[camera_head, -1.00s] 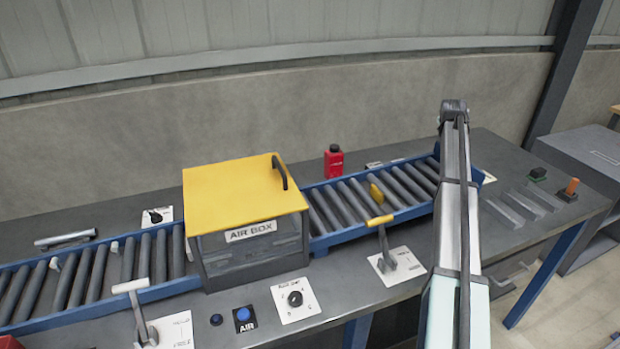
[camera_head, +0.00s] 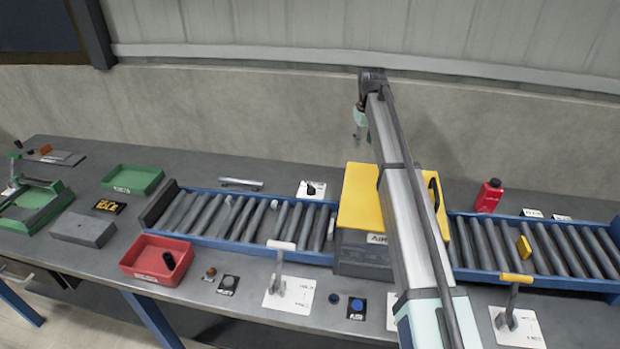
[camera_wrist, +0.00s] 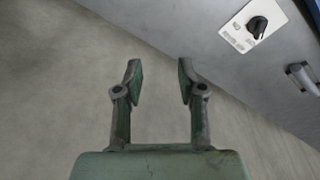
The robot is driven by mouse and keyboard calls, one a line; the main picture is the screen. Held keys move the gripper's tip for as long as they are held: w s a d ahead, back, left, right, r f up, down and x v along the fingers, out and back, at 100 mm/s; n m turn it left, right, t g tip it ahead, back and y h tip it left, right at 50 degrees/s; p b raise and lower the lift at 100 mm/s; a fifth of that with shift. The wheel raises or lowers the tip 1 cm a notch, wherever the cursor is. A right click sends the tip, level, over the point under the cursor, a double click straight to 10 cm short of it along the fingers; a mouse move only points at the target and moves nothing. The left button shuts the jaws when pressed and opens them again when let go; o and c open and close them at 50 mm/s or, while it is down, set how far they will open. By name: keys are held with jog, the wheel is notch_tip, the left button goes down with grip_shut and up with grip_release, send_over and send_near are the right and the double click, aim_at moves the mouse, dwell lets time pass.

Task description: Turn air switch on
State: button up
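A black rotary knob (camera_head: 311,189) on a white plate sits on the table behind the roller conveyor; it also shows at the upper right of the wrist view (camera_wrist: 257,27). A blue button (camera_head: 357,304) on a black plate is on the front strip. I cannot read which control is the air switch. The yellow-lidded air box (camera_head: 361,200) stands over the conveyor, partly hidden by my arm. My gripper (camera_wrist: 158,68) is open and empty. In the head view it hangs beyond the table's back side, above and behind the knob, not touching it.
The conveyor (camera_head: 225,236) runs across the table. A white-handled lever (camera_head: 278,287) and a yellow-handled lever (camera_head: 511,317) stand in front. A red bottle (camera_head: 488,196), grey rods (camera_head: 240,184) and red (camera_head: 145,262) and green (camera_head: 132,180) trays are around. The concrete wall is behind.

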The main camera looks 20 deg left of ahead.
jog(key=n+g+p, duration=0.2)
send_near(311, 186)
notch_tip(311, 186, down, 9)
jog(key=p, duration=0.4)
jog(key=shift+s+a+r, duration=0.1)
jog(key=shift+r, duration=0.05)
grip_shut()
